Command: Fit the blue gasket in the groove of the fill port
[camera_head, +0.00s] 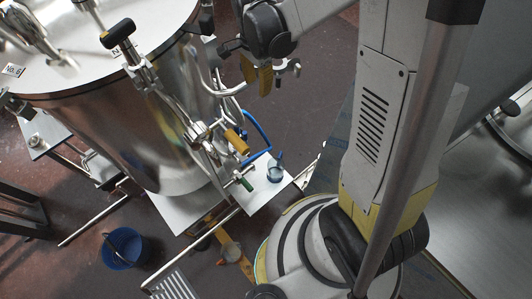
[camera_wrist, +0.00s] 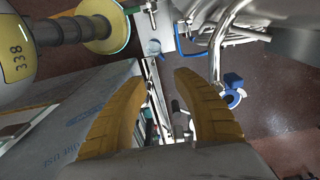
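My gripper (camera_head: 257,76) hangs beside the steel tank in the head view, above the small white shelf. In the wrist view its two yellow fingers (camera_wrist: 162,100) are spread apart, with nothing held between them. A small blue, cup-like or ring-like item (camera_head: 276,172) sits on the white shelf, well below my gripper. A small pale-blue item (camera_wrist: 154,46) shows beyond the fingertips in the wrist view; I cannot tell whether it is the same one. I cannot single out the gasket or the fill port's groove with certainty.
The steel tank (camera_head: 130,130) fills the left, with pipes and valves along its side. A blue hose (camera_head: 258,134) loops near the white shelf (camera_head: 262,196). A blue bucket (camera_head: 122,248) stands on the brown floor. A grey-and-yellow machine body (camera_wrist: 15,45) is at the wrist view's upper left.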

